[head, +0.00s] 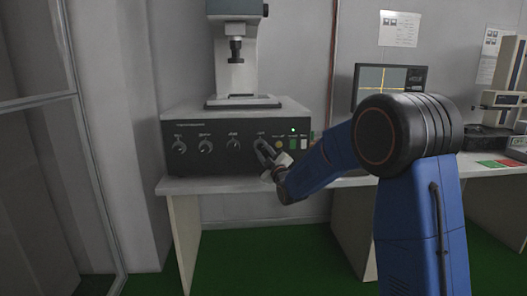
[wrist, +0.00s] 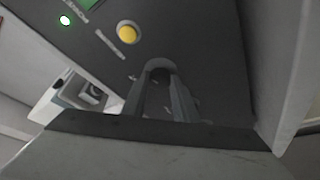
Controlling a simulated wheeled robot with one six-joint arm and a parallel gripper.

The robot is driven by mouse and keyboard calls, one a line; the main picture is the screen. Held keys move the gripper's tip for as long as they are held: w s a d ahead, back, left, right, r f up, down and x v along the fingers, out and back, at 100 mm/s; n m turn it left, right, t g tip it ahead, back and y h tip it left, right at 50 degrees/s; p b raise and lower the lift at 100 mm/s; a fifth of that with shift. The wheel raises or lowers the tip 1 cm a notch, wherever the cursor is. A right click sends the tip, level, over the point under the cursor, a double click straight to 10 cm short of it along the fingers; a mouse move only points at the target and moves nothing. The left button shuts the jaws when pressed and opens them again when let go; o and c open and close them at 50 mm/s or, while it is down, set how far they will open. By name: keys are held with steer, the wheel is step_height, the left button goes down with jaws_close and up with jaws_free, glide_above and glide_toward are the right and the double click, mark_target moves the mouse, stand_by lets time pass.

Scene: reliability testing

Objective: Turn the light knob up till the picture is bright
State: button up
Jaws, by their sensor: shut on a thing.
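A dark control box (head: 190,130) with a row of knobs on its front stands on the white bench under a microscope. My gripper (head: 264,149) is at the rightmost knob of the row, left of the yellow button. In the wrist view, my gripper (wrist: 162,90) has its two fingers closed on the sides of a grey knob (wrist: 160,64), whose rounded top shows between them. The knob's pointer and scale are mostly hidden by the fingers. The monitor (head: 386,84) to the right shows a dim grey picture with a yellow cross.
A yellow button (wrist: 128,32) is close to the knob, and a lit green lamp (wrist: 65,20) is beyond it. The microscope (head: 237,60) stands on the box. Other instruments (head: 500,100) stand at the far right of the bench.

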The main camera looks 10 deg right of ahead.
steer(key=m, duration=0.2)
steer(key=m+t+h, duration=0.1)
steer(key=m, duration=0.1)
steer(key=m+h, duration=0.1)
steer(key=m, duration=0.1)
steer(key=shift+a+f+t, duration=0.2)
steer(key=shift+f+t, duration=0.05)
steer(key=shift+t, duration=0.15)
steer(key=m+h, duration=0.1)
steer(key=m, duration=0.1)
steer(key=m+h, duration=0.2)
steer(key=m, duration=0.1)
steer(key=shift+a+m+t, duration=0.2)
steer(key=shift+m+t, duration=0.1)
steer(key=shift+t, duration=0.1)
steer(key=m+h, duration=0.2)
steer(key=m, duration=0.2)
steer(key=m+h, duration=0.2)
steer(key=m, duration=0.2)
steer(key=shift+a+m+h, duration=0.2)
steer(key=shift+m+h, duration=0.2)
steer(key=shift+m+g, duration=0.3)
steer(key=shift+g, duration=0.1)
steer(key=o, duration=1.1)
steer(key=shift+c, duration=0.2)
steer(key=v, duration=1.7)
steer(key=shift+f, duration=0.2)
steer(key=shift+s+a, duration=0.1)
steer(key=shift+s, duration=0.05)
